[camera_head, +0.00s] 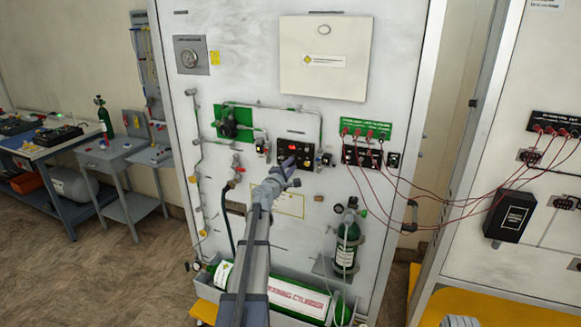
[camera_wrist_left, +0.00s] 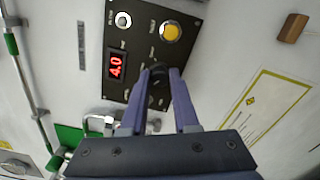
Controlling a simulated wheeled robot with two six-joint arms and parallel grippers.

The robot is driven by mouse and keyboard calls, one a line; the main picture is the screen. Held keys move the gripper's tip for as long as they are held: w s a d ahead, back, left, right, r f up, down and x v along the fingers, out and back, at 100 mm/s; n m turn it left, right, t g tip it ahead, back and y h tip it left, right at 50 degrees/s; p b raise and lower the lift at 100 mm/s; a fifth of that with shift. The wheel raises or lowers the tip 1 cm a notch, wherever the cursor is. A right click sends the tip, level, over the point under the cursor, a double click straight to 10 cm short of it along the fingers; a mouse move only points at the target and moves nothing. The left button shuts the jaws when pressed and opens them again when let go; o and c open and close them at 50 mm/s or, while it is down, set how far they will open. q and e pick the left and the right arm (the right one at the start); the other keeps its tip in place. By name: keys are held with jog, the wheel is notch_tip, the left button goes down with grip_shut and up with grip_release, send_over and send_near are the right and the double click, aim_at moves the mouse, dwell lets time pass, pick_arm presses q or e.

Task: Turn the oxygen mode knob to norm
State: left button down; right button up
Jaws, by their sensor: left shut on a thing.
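The small black control panel (camera_head: 305,162) is on the white trainer board, near its middle. It carries a red display (camera_wrist_left: 117,66) reading 4.0, a silver round fitting (camera_wrist_left: 124,20) and a yellow round button (camera_wrist_left: 171,33). The dark oxygen mode knob (camera_wrist_left: 157,72) is at the panel's lower edge in the left wrist view. My left gripper (camera_head: 286,163) reaches up to the panel, and its two purple-grey fingers (camera_wrist_left: 164,82) are shut on the knob. The knob's pointer and its setting are mostly hidden by the fingers.
A black valve (camera_head: 228,128) on a green plate is left of the panel. Red leads (camera_head: 375,152) hang from jacks on its right. A small green cylinder (camera_head: 347,245) stands lower right, and a large green cylinder (camera_head: 300,298) lies below.

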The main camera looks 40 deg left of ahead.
dwell(0.4)
pick_arm(q)
jog(key=c, duration=0.7)
grip_release()
jog(key=shift+o, duration=0.2)
jog(key=shift+s, duration=0.1)
jog(key=v, duration=0.7)
jog(key=shift+s, duration=0.35)
